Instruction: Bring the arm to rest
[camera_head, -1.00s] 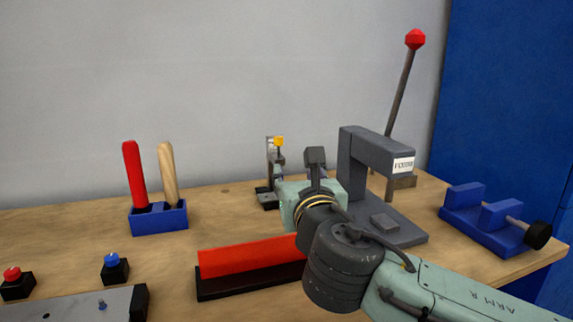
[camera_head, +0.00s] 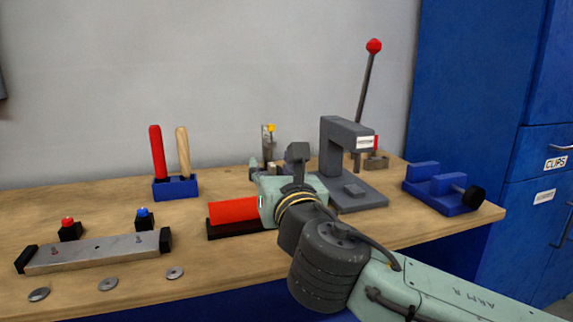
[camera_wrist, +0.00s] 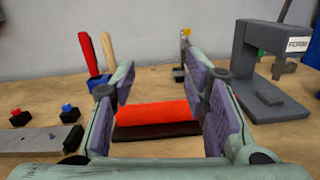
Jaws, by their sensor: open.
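My arm reaches in from the lower right in the head view, with its wrist over the front part of the wooden bench (camera_head: 215,273). My gripper shows in the wrist view (camera_wrist: 160,95), its two purple-padded fingers wide apart with nothing between them. Beyond the fingers lies a red block (camera_wrist: 155,113) on a dark base. The red block also shows in the head view (camera_head: 232,210), its right end hidden behind my wrist. The gripper's fingers are mostly hidden in the head view.
A grey press (camera_head: 345,165) with a red-knobbed lever stands right of my wrist. A blue vise (camera_head: 440,190) is at the bench's right end. A blue holder (camera_head: 176,188) carries red and wooden handles. A metal bar (camera_head: 95,252) and several washers (camera_head: 108,284) lie front left.

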